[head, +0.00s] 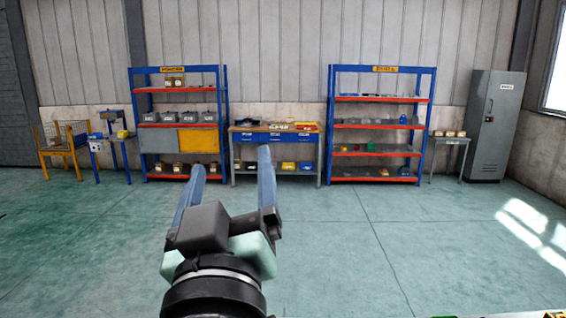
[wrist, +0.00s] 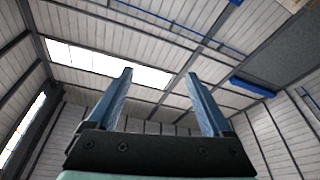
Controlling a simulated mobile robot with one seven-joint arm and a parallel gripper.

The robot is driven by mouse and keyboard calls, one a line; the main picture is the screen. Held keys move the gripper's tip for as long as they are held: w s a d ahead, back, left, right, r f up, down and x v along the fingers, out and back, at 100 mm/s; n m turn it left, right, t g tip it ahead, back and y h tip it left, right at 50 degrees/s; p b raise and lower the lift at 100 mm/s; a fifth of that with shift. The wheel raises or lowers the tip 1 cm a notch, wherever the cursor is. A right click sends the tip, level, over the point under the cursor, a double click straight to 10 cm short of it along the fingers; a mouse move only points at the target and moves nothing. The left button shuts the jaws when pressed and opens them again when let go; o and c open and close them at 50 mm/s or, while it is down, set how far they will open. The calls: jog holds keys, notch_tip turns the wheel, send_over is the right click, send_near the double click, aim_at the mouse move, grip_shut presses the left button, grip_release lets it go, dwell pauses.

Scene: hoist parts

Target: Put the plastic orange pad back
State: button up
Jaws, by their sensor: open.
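My gripper (head: 227,160) is raised in front of the room in the head view, its two blue fingers spread apart with nothing between them. In the wrist view my gripper (wrist: 164,85) is also open and empty, pointing up toward the ceiling. I cannot make out an orange pad for certain in either view. A workbench (head: 247,129) with a wooden top and blue drawers stands at the far wall, with small coloured items on it that are too small to tell apart.
Blue and red shelf racks stand left (head: 187,125) and right (head: 378,99) of the workbench. A grey cabinet (head: 493,125) is at the far right. A yellow cart (head: 59,152) is at the far left. The green floor (head: 350,240) between is clear.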

jog(key=s+d+r+m+t+h, duration=0.2)
jog(key=s+d+r+m+t, duration=0.2)
jog(key=s+r, duration=0.6)
notch_tip(320, 180, up, 4)
jog(key=shift+d+f+t, duration=0.2)
jog(key=shift+d+t, duration=0.7)
jog(key=shift+d, duration=0.05)
